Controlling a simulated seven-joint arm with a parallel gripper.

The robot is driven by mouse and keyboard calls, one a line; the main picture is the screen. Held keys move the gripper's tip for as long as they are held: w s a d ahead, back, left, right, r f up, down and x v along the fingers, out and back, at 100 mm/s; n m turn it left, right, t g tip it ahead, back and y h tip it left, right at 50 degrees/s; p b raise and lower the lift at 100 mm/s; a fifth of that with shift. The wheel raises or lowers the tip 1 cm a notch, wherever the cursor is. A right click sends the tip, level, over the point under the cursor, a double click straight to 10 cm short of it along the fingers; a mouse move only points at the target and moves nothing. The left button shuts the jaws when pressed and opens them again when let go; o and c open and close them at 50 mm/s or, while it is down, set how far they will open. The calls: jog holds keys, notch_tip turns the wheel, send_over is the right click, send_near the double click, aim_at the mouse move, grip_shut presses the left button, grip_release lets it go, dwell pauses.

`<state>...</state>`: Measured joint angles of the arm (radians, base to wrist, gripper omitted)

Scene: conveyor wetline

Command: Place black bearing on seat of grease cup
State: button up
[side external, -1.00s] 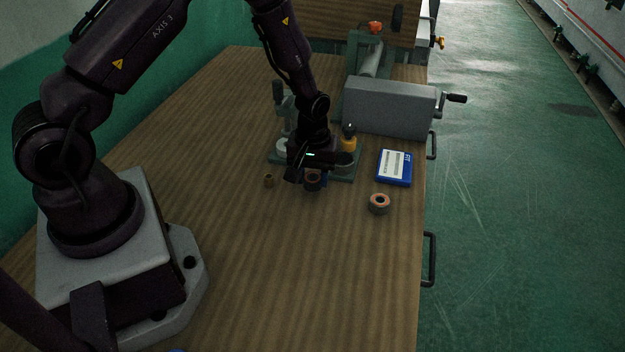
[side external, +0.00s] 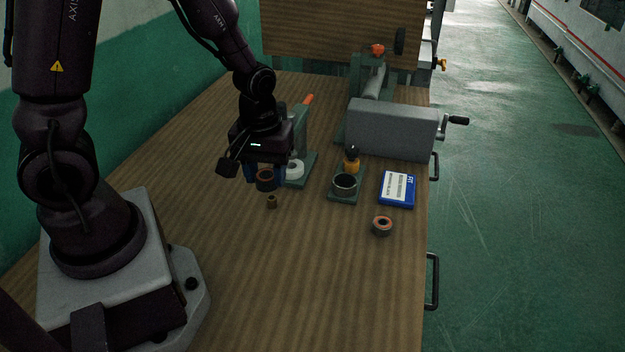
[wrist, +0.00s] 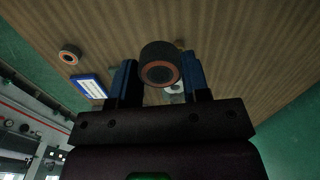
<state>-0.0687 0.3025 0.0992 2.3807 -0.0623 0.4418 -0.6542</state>
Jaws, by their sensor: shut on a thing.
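My gripper (side external: 263,170) is shut on a black bearing (wrist: 158,62) with an orange-brown ring on its face. The bearing sits between the blue fingers in the wrist view and also shows in the side view (side external: 265,181), apparently held above the table. The grease cup (side external: 345,184), a dark round cup with a pale rim, stands on a small green base to the right of my gripper. Its seat is not clearly visible. A second bearing (side external: 382,226), grey with a reddish ring, lies on the table to the right and also shows in the wrist view (wrist: 69,57).
A green stand (side external: 301,135) with an orange-tipped lever and a white round piece (side external: 294,169) is close behind my gripper. A small brown bushing (side external: 272,202) lies in front. The front table is clear.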

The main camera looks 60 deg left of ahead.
jog(key=w+a+r, duration=0.1)
jog(key=w+r, duration=0.2)
jog(key=w, duration=0.4)
jog(key=m, duration=0.1)
send_over(345, 183)
jog(key=s, duration=0.1)
notch_tip(345, 183, down, 9)
jog(key=shift+s+r, duration=0.1)
jog(key=shift+r, duration=0.05)
jog(key=shift+w+f, duration=0.4)
jog(key=shift+f, duration=0.05)
jog(key=shift+w+f, duration=0.2)
jog(key=shift+f, duration=1.55)
jog(key=shift+f, duration=0.15)
jog(key=o, duration=0.9)
jog(key=shift+o, duration=0.2)
